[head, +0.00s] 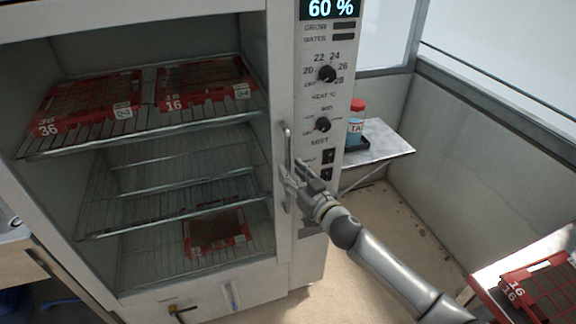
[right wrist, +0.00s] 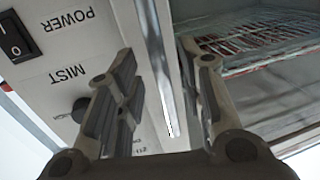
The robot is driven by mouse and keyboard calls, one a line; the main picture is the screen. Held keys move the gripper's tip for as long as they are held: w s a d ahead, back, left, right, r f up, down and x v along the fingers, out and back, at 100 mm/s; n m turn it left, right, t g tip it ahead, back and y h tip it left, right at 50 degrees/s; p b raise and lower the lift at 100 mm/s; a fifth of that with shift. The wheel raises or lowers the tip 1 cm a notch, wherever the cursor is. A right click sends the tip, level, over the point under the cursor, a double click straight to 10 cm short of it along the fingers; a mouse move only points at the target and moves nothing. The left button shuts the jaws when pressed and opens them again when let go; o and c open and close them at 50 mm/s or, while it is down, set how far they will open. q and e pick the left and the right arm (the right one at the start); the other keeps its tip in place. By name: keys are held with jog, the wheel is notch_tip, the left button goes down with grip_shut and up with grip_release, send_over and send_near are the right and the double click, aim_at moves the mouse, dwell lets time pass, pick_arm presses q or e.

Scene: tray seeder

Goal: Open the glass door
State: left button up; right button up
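The glass door (head: 265,120) is on the front of the tall white cabinet, and its right edge lies against the control panel, so it looks shut. Its upright metal handle (head: 287,150) runs along that edge. My right gripper (head: 297,180) is at the lower part of the handle. In the right wrist view the handle bar (right wrist: 163,75) stands between the two spread fingers of my right gripper (right wrist: 162,90), and I see a gap on both sides. My left gripper is not in view.
Wire shelves (head: 150,130) behind the door hold red seed trays (head: 205,82). The control panel (head: 325,110) with knobs and switches is right of the handle. A side shelf (head: 385,145) carries a red-capped bottle (head: 356,118). Another red tray (head: 540,290) lies at lower right. Floor is clear between.

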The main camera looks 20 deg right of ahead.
jog(key=x, duration=0.3)
jog(key=shift+s, duration=0.1)
grip_shut()
dwell(0.4)
